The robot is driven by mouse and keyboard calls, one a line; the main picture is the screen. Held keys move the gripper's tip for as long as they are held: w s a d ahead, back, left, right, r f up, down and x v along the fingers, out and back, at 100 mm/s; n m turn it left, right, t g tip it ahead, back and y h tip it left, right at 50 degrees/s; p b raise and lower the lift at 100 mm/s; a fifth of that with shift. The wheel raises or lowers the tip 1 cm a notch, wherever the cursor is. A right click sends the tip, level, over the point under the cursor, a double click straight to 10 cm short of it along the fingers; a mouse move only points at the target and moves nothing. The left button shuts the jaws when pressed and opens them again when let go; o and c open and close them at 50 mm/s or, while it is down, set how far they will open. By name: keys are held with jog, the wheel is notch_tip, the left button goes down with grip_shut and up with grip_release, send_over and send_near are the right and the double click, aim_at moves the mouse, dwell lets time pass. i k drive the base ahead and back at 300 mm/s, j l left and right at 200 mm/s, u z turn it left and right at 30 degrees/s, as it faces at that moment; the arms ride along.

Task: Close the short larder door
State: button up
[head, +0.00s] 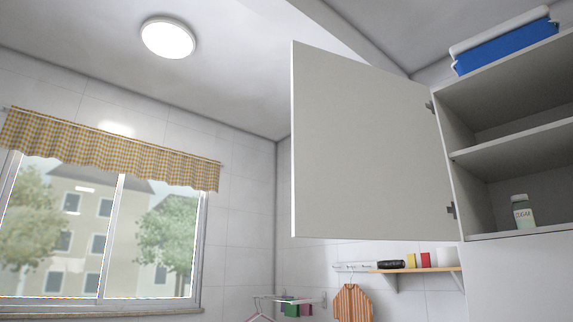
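The short larder door (360,145) is a plain pale grey panel in the head view. It stands wide open, swung out to the left of the larder cabinet (450,180). Two dark hinges (450,210) join its right edge to the cabinet's left side. The open cabinet shows a shelf (515,138) and a small jar with a white lid (522,212) on its bottom board. No handle shows on the visible face of the door. My gripper is not in view.
A blue box with a pale lid (505,42) sits on top of the cabinet. Below the door, a wooden wall shelf (420,270) holds small items. A striped cloth (353,302) hangs beneath. A window (100,230) with a checked valance is at left. Space left of the door looks clear.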

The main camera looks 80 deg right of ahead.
aim_at(368, 160)
jog(key=z, duration=1.65)
jog(key=i+z, duration=0.1)
jog(key=z, duration=0.3)
jog(key=i+j+z, duration=0.1)
jog(key=z, duration=0.25)
jog(key=i+j+z, duration=0.1)
jog(key=z, duration=0.3)
jog(key=i+j+z, duration=0.1)
jog(key=z, duration=0.25)
jog(key=i+j+z, duration=0.1)
jog(key=j+z, duration=0.15)
jog(key=z, duration=0.15)
jog(key=j+z, duration=0.6)
jog(key=z, duration=0.2)
jog(key=j+z, duration=0.35)
jog(key=j, duration=0.25)
jog(key=k+j+z, duration=0.15)
jog(key=j+z, duration=0.2)
jog(key=j, duration=0.2)
jog(key=k+j, duration=0.1)
jog(key=j, duration=0.3)
jog(key=k+j+z, duration=0.1)
jog(key=j, duration=0.3)
jog(key=k+j+z, duration=0.1)
jog(key=j, duration=0.3)
jog(key=k, duration=0.05)
